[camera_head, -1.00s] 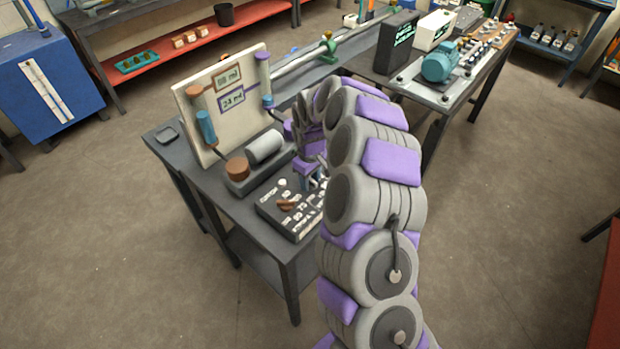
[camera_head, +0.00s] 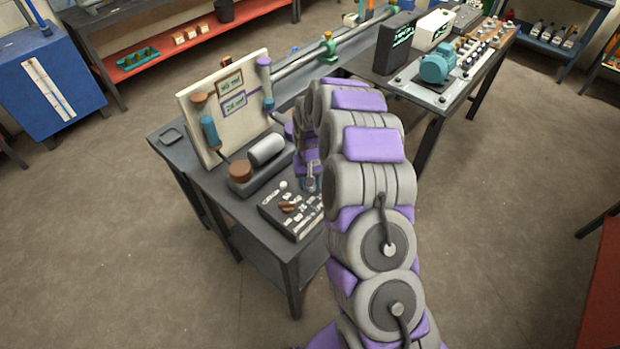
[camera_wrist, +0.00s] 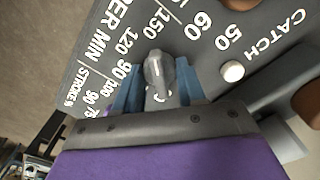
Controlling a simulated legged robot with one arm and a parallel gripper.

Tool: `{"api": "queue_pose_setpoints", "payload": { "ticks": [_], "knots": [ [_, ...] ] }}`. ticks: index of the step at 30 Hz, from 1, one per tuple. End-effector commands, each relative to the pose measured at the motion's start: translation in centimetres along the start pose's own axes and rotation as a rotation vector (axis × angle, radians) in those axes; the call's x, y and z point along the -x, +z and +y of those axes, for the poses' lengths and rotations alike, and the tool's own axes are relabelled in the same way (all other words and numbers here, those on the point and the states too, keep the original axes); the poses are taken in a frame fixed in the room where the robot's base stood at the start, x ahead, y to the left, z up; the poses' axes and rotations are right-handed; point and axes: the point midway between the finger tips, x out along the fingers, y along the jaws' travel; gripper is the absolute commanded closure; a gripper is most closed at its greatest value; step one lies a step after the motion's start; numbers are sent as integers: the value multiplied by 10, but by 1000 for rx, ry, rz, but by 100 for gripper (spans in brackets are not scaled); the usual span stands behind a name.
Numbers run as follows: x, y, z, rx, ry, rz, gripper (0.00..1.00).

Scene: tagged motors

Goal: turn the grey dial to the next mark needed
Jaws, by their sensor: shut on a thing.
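The grey dial (camera_wrist: 158,72) sits on the dark control panel (camera_wrist: 205,62) in the wrist view, with a small pale line on its face. The line runs roughly up the picture. My gripper (camera_wrist: 157,75) has its blue fingers on either side of the dial and is shut on it. Printed numbers lie around the dial: 150, 120 and 90 to its upper left, 60 and 50 to its upper right. Marks below it are mostly hidden.
A white round button (camera_wrist: 232,71) stands close right of the fingers. A brown lever (camera_head: 288,207) is on the panel.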

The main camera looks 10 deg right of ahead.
Motion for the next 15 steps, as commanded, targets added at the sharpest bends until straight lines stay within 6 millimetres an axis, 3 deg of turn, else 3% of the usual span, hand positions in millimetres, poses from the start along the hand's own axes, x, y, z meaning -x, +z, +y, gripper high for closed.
{"api": "queue_pose_setpoints", "payload": {
  "ticks": [15],
  "knots": [
    [0, 0, 0, -111, 0, -1, 91]
  ]
}}
